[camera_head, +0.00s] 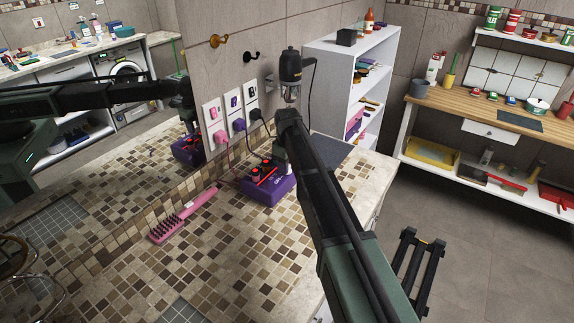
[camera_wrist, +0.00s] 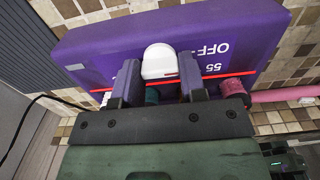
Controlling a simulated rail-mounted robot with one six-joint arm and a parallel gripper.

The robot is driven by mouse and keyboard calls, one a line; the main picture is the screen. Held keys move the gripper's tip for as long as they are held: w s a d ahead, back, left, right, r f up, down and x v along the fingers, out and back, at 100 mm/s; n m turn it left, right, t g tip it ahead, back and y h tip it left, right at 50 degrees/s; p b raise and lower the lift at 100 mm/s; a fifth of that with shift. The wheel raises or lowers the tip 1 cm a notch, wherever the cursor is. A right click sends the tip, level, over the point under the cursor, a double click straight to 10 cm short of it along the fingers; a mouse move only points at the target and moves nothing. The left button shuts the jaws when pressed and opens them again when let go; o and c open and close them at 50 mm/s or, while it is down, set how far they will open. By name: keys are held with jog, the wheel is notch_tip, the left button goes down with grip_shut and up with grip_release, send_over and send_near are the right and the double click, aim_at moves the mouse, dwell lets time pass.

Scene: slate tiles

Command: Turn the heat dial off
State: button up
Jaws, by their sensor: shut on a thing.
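The purple heater box (camera_head: 266,190) stands on the tiled counter and fills the upper part of the wrist view (camera_wrist: 100,45). Its face has white "OFF" and "55" markings, upside down in the wrist view, right of the dial. A white heat dial (camera_wrist: 160,60) sticks out of that face. My gripper (camera_wrist: 160,78) is shut on the dial, with a finger on each side of it. The fingers partly cover the dial's lower part and nearby markings. Which mark the dial points to, I cannot tell. In the head view, my arm comes down to the box and the dial is not clear.
A pink hairbrush (camera_head: 183,215) lies on the counter left of the box. Cords run from the wall outlets (camera_head: 235,115) behind it. A dark dryer (camera_head: 290,72) hangs on the wall above. The mirror at left reflects the arm. The front counter is mostly clear.

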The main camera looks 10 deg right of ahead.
dwell(0.4)
jog(key=o, duration=0.9)
notch_tip(320, 180, up, 11)
jog(key=p, duration=1.1)
jog(key=shift+f, duration=0.15)
